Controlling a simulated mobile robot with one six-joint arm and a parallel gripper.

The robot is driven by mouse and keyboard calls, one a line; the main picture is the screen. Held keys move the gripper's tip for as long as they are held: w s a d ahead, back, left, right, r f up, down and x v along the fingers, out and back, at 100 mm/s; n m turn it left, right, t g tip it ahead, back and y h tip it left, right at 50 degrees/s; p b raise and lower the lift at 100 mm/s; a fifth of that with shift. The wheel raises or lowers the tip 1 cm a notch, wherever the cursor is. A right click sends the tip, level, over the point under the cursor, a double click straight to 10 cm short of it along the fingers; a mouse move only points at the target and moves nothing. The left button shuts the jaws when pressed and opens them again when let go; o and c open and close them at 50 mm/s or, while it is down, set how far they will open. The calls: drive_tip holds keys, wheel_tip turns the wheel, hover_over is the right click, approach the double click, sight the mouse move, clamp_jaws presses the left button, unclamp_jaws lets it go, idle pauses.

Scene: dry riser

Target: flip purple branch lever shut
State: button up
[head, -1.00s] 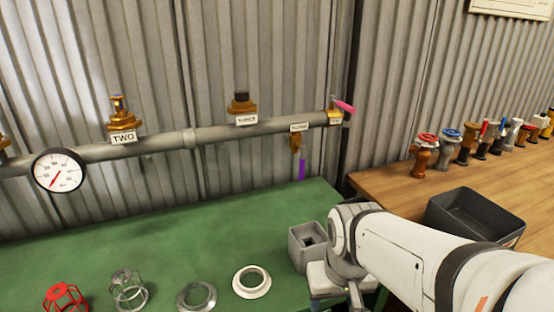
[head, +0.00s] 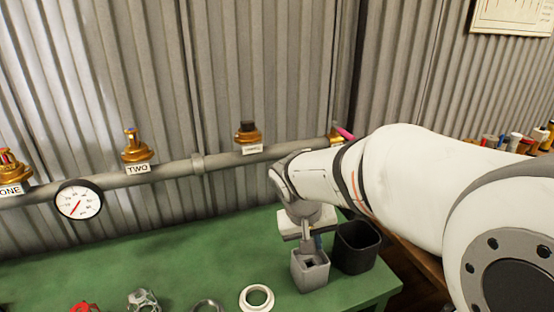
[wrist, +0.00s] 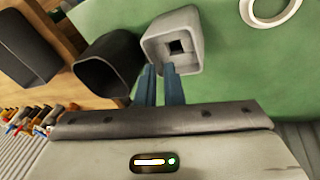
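My gripper (head: 310,246) points down just over a grey square socket block (head: 310,272) on the green bench. In the wrist view its two blue-grey fingers (wrist: 159,70) lie close together with nothing seen between them. Their tips are beside the grey block (wrist: 157,52); I cannot tell whether they touch it.
A pink lever (head: 344,133) sits at the pipe's right end. A dark bin (head: 357,262) stands right of the block, close to my gripper. A white ring (head: 257,310) and cages lie at the bench front. A gauge (head: 78,200) and brass valves are on the pipe at left.

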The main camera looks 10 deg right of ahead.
drive_tip(key=shift+t+h, duration=0.5)
drive_tip(key=shift+h, duration=0.1)
drive_tip(key=w+a+r+p, duration=0.1)
drive_tip(key=w, duration=0.1)
drive_tip(key=w+a+r+p, duration=0.1)
drive_tip(key=w+r, duration=0.1)
drive_tip(key=w+a+r+p, duration=0.1)
drive_tip(key=w+r, duration=0.1)
drive_tip(key=shift+w+a+r+p, duration=0.1)
drive_tip(key=shift+w+a+p, duration=0.2)
clamp_jaws()
drive_tip(key=w+a+r+t+h+p, duration=0.1)
drive_tip(key=w+a+r+t+p, duration=0.1)
drive_tip(key=w+a, duration=0.4)
drive_tip(key=shift+w+a+r+p, duration=0.2)
drive_tip(key=shift+w+r+p, duration=0.5)
drive_tip(key=shift+w+p, duration=0.25)
drive_tip(key=w+d+f+p, duration=0.2)
drive_tip(key=w+d+f, duration=0.2)
drive_tip(key=d+f, duration=0.4)
drive_tip(key=shift+d+p, duration=0.25)
drive_tip(key=shift+p, duration=0.1)
drive_tip(key=shift+w, duration=0.1)
